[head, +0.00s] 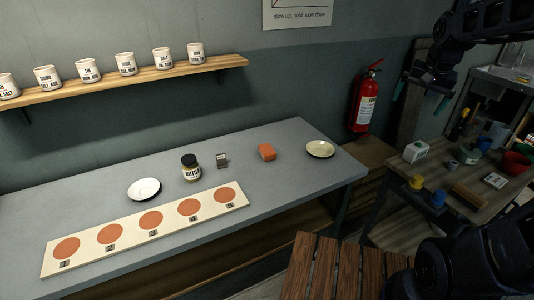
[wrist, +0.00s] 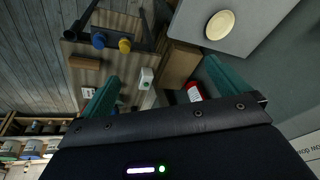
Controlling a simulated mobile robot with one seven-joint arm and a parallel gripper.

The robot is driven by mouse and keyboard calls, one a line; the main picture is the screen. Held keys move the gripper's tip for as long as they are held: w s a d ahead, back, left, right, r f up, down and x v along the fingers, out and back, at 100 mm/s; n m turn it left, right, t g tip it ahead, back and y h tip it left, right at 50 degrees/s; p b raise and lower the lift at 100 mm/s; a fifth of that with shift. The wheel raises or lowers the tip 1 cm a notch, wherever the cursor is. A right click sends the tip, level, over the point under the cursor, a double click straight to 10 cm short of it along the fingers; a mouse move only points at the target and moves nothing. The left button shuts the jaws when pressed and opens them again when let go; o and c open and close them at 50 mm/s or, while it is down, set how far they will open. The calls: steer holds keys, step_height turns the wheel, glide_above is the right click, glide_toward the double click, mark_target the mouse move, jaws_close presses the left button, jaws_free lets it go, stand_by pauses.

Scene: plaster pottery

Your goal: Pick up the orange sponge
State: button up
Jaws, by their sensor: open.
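The sponge does not show in the wrist view. My gripper (head: 420,97) is at the upper right of the head view, well to the right of the sponge and apart from it. In the wrist view my gripper (wrist: 162,72) has its two teal fingers spread wide with nothing held between them.
A dark jar (head: 191,169), a small grey item (head: 222,161) and a white saucer (head: 144,189) stand left of the sponge. A numbered board (head: 150,231) lies in front. A fire extinguisher (head: 365,100) hangs behind right. A cluttered side table (head: 450,208) stands at right.

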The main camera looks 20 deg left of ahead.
steer(key=w+a+f+m+g, duration=0.1)
steer(key=w+a+f+m, duration=0.1)
steer(key=w+a, duration=0.8)
steer(key=m+g, duration=0.2)
steer(key=m, duration=0.4)
glide_above(267, 149)
step_height(267, 149, down, 28)
steer(key=shift+h, duration=0.4)
steer(key=f, duration=0.4)
steer(key=shift+w+d+f, duration=0.2)
steer(key=shift+w+f, duration=0.05)
steer(key=shift+f, duration=0.05)
steer(key=shift+a+f, duration=0.15)
steer(key=shift+f, duration=1.2)
steer(key=shift+a+f, duration=0.15)
steer(key=shift+f, duration=1.15)
steer(key=c, duration=0.7)
